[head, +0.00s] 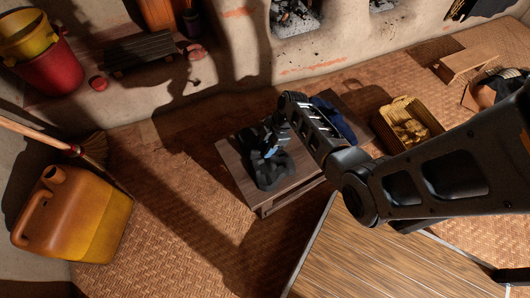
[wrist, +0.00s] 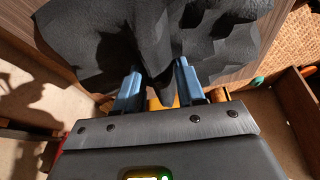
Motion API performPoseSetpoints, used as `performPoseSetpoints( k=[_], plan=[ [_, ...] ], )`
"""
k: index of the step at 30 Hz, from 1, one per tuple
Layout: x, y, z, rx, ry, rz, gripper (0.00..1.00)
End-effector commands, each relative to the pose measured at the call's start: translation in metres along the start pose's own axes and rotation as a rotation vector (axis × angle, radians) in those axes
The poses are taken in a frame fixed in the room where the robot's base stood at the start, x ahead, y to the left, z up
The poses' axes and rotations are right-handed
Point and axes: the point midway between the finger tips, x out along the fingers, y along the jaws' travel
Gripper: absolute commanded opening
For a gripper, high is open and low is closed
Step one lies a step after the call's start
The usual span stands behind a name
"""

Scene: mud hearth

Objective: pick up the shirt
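The shirt is a dark grey, crumpled cloth (head: 270,172) on the low wooden table (head: 241,184) in the head view. My gripper (head: 267,150) is over it, and its fingers are hard to make out there. In the wrist view the same grey cloth (wrist: 105,45) fills the top, and my gripper (wrist: 160,78) has its two blue fingers apart. A narrow fold of the cloth hangs between them. I see no clear sign of both fingers pressing on it.
A dark blue cloth (head: 338,120) lies on the table's far right, partly behind my arm. A yellow basket (head: 379,128) stands to the right. A yellow jerrycan (head: 85,225) and a broom (head: 94,150) are at left. Woven floor at front left is clear.

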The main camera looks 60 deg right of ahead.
Motion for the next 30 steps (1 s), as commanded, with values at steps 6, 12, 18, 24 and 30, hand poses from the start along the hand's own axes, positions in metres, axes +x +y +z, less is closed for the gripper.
performPoseSetpoints(
  k=[6, 12, 18, 24, 30],
  plan=[
    [0.0, 0.0, 0.0, 0.0, 0.0, 0.0, 0.17],
    [-0.001, 0.0, 0.0, 0.0, 0.0, 0.001, 0.06],
    [-0.002, 0.0, -0.001, 0.0, 0.0, 0.001, 0.06],
    [-0.016, 0.001, -0.007, -0.001, 0.0, 0.002, 0.06],
    [-0.05, 0.002, -0.009, 0.004, 0.0, 0.005, 0.06]
  ],
)
